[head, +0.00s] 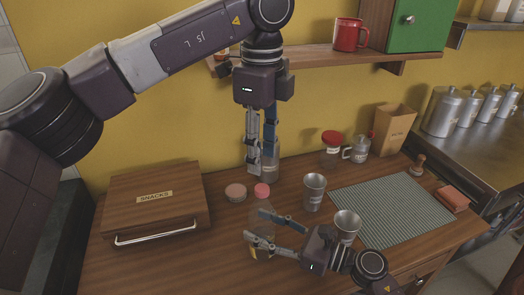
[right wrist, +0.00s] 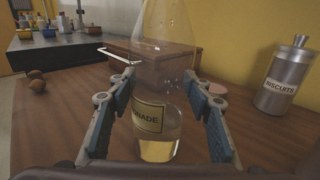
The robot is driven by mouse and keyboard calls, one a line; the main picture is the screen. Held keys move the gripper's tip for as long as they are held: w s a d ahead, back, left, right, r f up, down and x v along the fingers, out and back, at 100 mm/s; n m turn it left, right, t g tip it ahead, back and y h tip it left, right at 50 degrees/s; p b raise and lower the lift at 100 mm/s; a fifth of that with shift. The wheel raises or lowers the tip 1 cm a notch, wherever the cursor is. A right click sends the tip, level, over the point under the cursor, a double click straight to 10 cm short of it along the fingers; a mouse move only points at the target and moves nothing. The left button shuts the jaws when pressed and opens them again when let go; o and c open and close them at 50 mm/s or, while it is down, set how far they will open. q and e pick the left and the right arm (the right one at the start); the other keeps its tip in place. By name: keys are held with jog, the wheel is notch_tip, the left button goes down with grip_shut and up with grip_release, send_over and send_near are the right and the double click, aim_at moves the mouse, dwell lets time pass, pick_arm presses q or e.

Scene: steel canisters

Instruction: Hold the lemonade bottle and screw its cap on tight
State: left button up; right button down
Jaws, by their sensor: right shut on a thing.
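The lemonade bottle (head: 257,218) stands on the wooden counter, clear, with some yellowish liquid low inside. A pinkish-red cap (head: 262,190) shows at its top; how tightly it sits cannot be seen. My right gripper (head: 255,240) is shut around the bottle from the right. In the right wrist view, the bottle (right wrist: 158,112) stands between the two blue-padded fingers, its label partly showing and its top out of frame. My left gripper (head: 260,168) points down behind and above the cap, its fingers apart and clear of it. A greyish container partly shows behind those fingertips.
A snacks box (head: 155,203) stands left, with a pink round lid (head: 236,191) beside the bottle. Two metal cups (head: 314,190) (head: 346,226) stand close to my right gripper. A green mat (head: 390,208) lies right. A biscuits canister (right wrist: 285,82) stands right in the wrist view.

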aim_at(262, 188)
pick_arm(q)
jog(key=shift+f, duration=0.1)
jog(key=shift+f, duration=3.95)
jog(key=shift+c, duration=0.4)
